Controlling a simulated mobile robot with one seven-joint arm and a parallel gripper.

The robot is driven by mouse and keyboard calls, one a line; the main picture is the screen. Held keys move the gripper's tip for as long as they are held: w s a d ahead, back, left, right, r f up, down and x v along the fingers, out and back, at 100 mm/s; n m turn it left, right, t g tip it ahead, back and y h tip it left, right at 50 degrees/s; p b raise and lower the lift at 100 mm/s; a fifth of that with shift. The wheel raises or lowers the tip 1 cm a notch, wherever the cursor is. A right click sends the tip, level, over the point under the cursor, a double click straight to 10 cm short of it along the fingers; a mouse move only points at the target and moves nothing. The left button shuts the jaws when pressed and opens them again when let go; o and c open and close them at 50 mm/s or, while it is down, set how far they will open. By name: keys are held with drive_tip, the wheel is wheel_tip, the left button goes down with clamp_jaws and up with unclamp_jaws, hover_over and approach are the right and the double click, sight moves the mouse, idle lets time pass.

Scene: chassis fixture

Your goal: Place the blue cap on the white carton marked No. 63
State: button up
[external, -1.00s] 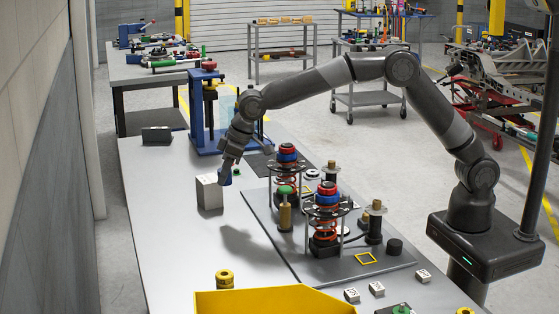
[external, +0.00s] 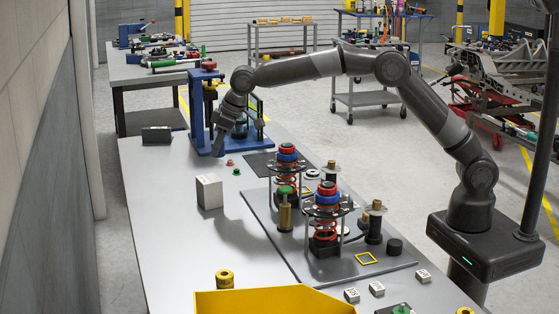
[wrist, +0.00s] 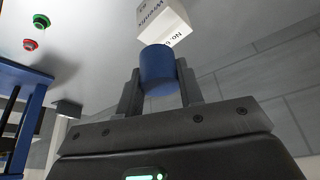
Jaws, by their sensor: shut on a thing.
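My gripper (wrist: 159,82) is shut on the blue cap (wrist: 158,66), which sits between its two fingers in the wrist view. In the external view my gripper (external: 217,150) is above the bench, behind the white carton and in front of the blue press frame. The cap cannot be made out there. The white carton (external: 208,192) stands upright on the bench, apart from the gripper. In the wrist view the carton (wrist: 165,20) appears beyond the cap. Its print begins "No. 6", and the cap hides the rest.
Small red (external: 230,162) and green (external: 237,171) parts lie behind the carton. The blue press frame (external: 205,120) stands behind. Spring assemblies (external: 325,220) stand on a dark plate to the right. A yellow bin (external: 270,303) is in front. The bench left of the carton is clear.

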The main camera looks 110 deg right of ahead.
sight(206, 182)
drive_tip(key=w+a+f, duration=0.2)
drive_tip(key=w+a, duration=0.1)
drive_tip(key=shift+w+f, duration=0.15)
drive_tip(key=shift+f, duration=2.2)
drive_tip(key=shift+f, duration=0.1)
drive_tip(key=o, duration=1)
drive_tip(key=shift+c, duration=0.2)
